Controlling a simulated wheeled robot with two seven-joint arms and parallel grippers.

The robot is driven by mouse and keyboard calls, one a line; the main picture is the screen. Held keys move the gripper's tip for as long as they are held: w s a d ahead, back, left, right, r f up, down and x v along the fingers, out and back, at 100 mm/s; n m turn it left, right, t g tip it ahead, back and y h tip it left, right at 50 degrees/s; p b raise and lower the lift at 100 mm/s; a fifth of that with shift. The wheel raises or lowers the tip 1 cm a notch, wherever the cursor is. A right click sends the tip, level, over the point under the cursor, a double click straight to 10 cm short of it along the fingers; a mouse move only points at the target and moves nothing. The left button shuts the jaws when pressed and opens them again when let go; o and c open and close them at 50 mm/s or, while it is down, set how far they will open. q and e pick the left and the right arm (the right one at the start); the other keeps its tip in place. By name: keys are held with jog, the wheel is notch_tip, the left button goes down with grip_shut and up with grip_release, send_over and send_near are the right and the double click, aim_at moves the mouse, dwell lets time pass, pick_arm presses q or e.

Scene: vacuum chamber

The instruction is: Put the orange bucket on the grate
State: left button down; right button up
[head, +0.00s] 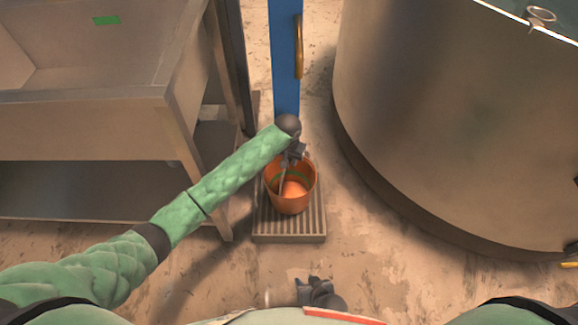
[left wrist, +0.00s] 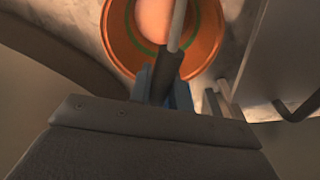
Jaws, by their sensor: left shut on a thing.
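The orange bucket (head: 292,200) has a green band inside. In the head view it is over the grey slatted grate (head: 290,238), at the middle of the picture. I cannot tell whether its base touches the grate or hangs just above it. My left gripper (head: 293,158) is above the bucket's far rim, shut on the bucket's handle. In the left wrist view the bucket (left wrist: 118,42) is at the top, with the grey handle running up from the jaws (left wrist: 165,85). My right gripper (head: 318,290) is low in the head view, apart from the bucket; its jaws are unclear.
A metal sink bench (head: 90,130) stands at the left, its leg close to the grate. A large round metal tank (head: 450,120) fills the right. A blue post (head: 285,60) with a brass handle (head: 299,45) rises behind the bucket. Stained floor (head: 390,265) is clear at front right.

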pick_arm(q)
jog(key=shift+w+a+f, duration=0.2)
jog(key=shift+f, duration=0.05)
notch_tip(320, 180, down, 4)
jog(key=shift+r, duration=0.15)
jog(key=c, duration=1.3)
grip_release()
jog(key=shift+b, duration=0.3)
